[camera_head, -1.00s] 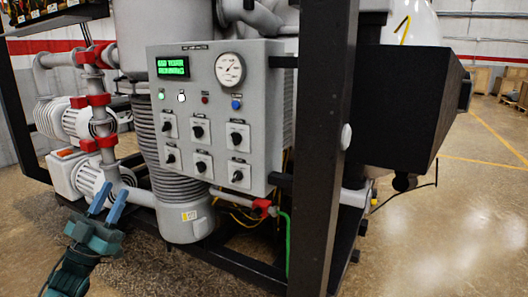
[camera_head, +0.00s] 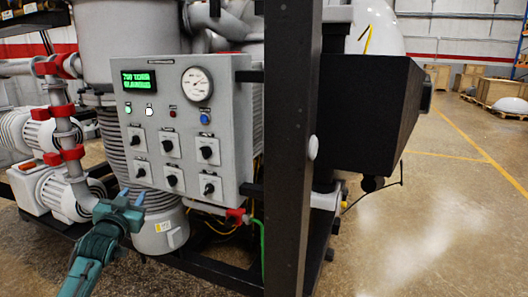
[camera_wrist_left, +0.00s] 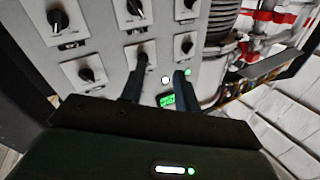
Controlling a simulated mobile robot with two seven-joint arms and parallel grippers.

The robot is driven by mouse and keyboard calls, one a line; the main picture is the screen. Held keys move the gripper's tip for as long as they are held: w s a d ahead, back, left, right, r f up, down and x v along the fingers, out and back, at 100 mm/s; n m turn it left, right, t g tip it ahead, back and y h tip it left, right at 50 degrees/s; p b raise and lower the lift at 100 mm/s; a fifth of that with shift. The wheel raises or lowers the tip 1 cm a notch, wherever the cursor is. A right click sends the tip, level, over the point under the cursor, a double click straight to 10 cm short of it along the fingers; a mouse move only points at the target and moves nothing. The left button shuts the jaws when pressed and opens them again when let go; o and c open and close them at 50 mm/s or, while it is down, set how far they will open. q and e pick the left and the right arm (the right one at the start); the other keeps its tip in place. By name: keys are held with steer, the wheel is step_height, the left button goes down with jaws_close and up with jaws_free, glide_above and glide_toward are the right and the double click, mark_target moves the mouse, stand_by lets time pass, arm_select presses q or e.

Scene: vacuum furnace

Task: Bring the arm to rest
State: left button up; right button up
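My left gripper (camera_head: 132,196) has teal arm links and two blue fingers. In the head view it is low at left, in front of the ribbed cylinder's lower part and just below the grey control panel (camera_head: 222,105). In the left wrist view the gripper's two dark fingers (camera_wrist_left: 157,82) stand apart with nothing held between them. That view faces the panel (camera_wrist_left: 28,28) upside down, with knobs and the green-lit display (camera_wrist_left: 166,100) near the fingers. No contact with the panel can be made out. My right gripper is not in view.
The panel carries a lit display (camera_head: 140,81), a round gauge (camera_head: 197,84) and several knobs. A black frame post (camera_head: 290,150) stands right of it, then a black box (camera_head: 372,112). Pumps with red-clamped pipes (camera_head: 62,115) are at left. The floor at right is open (camera_head: 440,220).

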arm_select(q)
steer(key=s+d+f+m+g+h, duration=0.1)
steer(key=s+d+f+g, duration=0.1)
steer(key=s+d+f, duration=0.35)
steer(key=s+d+f+g+h, duration=0.1)
steer(key=s+d+f, duration=0.1)
steer(key=s+f, duration=0.6)
steer(key=s+d+f+m+g+h, duration=0.15)
steer(key=s+d+f, duration=0.25)
steer(key=f, duration=0.5)
steer(key=s+d+f+g, duration=0.1)
steer(key=s+d+f, duration=0.1)
steer(key=s, duration=0.5)
steer(key=s+d+f+n+g, duration=0.1)
steer(key=s+d, duration=0.3)
steer(key=s, duration=0.4)
steer(key=s+d+f+n+g+h, duration=0.1)
steer(key=s+d+f, duration=0.2)
steer(key=s, duration=0.4)
steer(key=shift+s, duration=0.15)
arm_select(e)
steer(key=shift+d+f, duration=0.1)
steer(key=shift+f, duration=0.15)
arm_select(q)
steer(key=shift+g, duration=0.25)
